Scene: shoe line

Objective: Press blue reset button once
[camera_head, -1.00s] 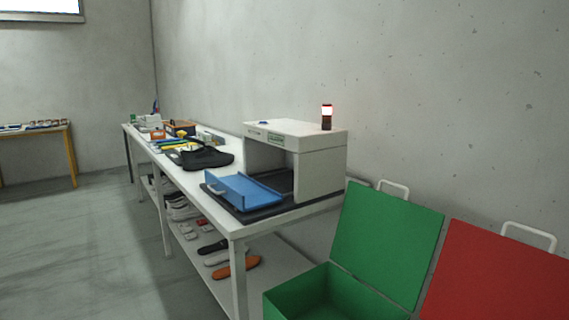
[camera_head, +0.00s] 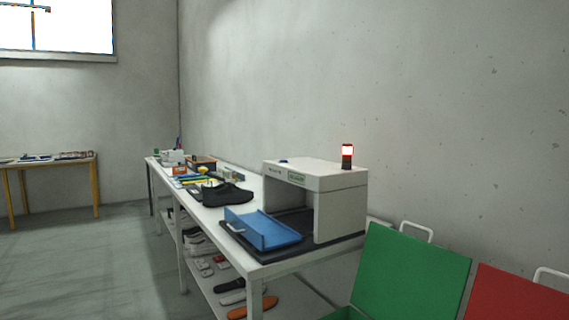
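The blue reset button (camera_head: 283,161) is a small blue spot on the top of the white arch-shaped machine (camera_head: 341,205), near its left front edge. A signal lamp (camera_head: 347,156) with a lit, white-red top stands on the machine's right end. The machine stands on a dark base on the long white table (camera_head: 285,264). A blue tray (camera_head: 262,229) lies at the machine's opening. Neither of my grippers shows in the head view.
Open green (camera_head: 411,273) and red (camera_head: 517,296) lidded boxes stand at the lower right. The floor at left is clear.

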